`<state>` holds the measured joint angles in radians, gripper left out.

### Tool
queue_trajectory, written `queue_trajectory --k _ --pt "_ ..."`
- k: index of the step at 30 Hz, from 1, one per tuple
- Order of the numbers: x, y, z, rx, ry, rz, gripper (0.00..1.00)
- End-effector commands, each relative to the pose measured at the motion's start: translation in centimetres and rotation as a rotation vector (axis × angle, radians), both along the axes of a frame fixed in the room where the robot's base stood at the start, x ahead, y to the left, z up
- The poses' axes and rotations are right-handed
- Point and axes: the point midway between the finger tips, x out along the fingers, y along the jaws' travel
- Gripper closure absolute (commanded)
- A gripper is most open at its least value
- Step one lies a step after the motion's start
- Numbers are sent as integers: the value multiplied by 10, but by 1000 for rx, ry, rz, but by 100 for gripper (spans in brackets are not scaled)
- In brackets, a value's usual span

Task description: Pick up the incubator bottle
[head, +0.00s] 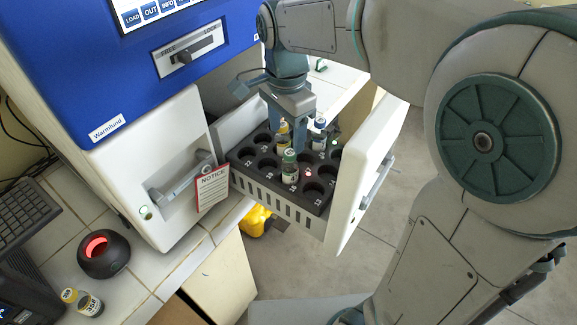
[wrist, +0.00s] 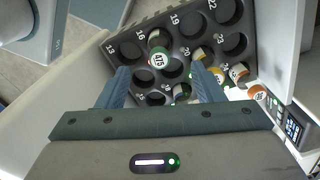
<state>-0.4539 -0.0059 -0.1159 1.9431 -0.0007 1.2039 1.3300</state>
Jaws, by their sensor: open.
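An open drawer holds a black rack (head: 262,185) with round numbered wells. Several small capped bottles stand in it, and I cannot tell which one the task means. A green-capped bottle (head: 289,168) stands near the front; its cap also shows in the wrist view (wrist: 158,59), between and just beyond my fingertips. A yellow-capped bottle (head: 283,132) and a blue-capped bottle (head: 319,135) stand farther back. My gripper (head: 300,138) points down over the rack, open and empty; its two fingers spread in the wrist view (wrist: 160,74). The fingers partly hide the bottles behind them.
The white drawer front (head: 362,180) and side walls stand close around the rack. The blue and white incubator (head: 190,70) rises at left, with a hanging notice tag (head: 212,187). A bottle (head: 90,304) and a round black device (head: 104,254) are on the tiled counter.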

Motion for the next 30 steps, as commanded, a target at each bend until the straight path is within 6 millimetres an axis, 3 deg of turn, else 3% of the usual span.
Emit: queue_trajectory --k 4,13,21,30 --pt "0 -1 -28 -1 4 -1 39" --pt "-1 -1 -51 -1 4 2 39" --pt "0 -4 -89 -1 3 4 39" --pt "0 -4 -96 0 0 4 39"
